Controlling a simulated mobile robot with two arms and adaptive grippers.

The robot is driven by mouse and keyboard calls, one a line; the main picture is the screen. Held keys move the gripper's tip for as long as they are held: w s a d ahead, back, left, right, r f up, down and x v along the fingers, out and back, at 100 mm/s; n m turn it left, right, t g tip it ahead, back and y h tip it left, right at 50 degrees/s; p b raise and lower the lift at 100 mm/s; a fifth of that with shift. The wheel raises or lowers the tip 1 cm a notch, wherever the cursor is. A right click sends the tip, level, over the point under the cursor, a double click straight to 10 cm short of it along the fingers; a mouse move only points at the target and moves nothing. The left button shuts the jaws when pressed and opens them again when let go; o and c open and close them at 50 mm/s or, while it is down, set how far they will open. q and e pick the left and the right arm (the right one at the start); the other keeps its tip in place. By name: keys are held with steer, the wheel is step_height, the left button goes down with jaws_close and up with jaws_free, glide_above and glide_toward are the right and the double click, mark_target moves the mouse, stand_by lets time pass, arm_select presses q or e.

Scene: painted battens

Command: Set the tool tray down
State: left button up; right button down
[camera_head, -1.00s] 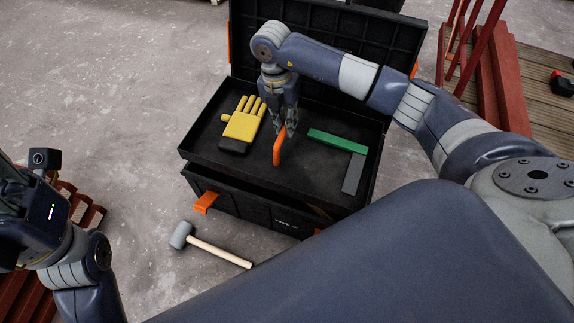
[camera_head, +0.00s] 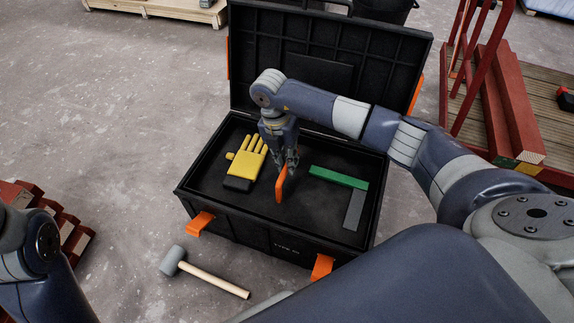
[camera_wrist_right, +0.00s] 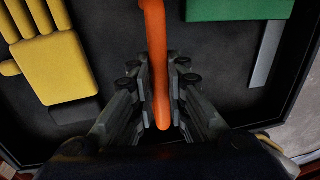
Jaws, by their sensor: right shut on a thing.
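The black tool tray (camera_head: 320,213) sits level inside the black toolbox (camera_head: 250,230), its rim down near the box's rim. I cannot tell if it bears on the box. My right gripper (camera_head: 286,168) is shut on the tray's upright orange handle (camera_head: 280,187). In the right wrist view, the fingers (camera_wrist_right: 160,100) close on both sides of the handle (camera_wrist_right: 160,55). In the tray lie a yellow glove with a dark cuff (camera_head: 250,163) and a green and grey square (camera_head: 338,178). My left gripper is outside the view; only part of its arm shows.
The toolbox lid (camera_head: 330,62) stands open behind the tray. Orange latches (camera_head: 200,223) hang at the front. A mallet (camera_head: 205,275) lies on the floor before the box. Floor left of the box is clear.

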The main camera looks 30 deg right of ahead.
steer(key=shift+f, duration=0.15)
steer(key=shift+f, duration=0.2)
steer(key=c, duration=1.6)
jaws_free()
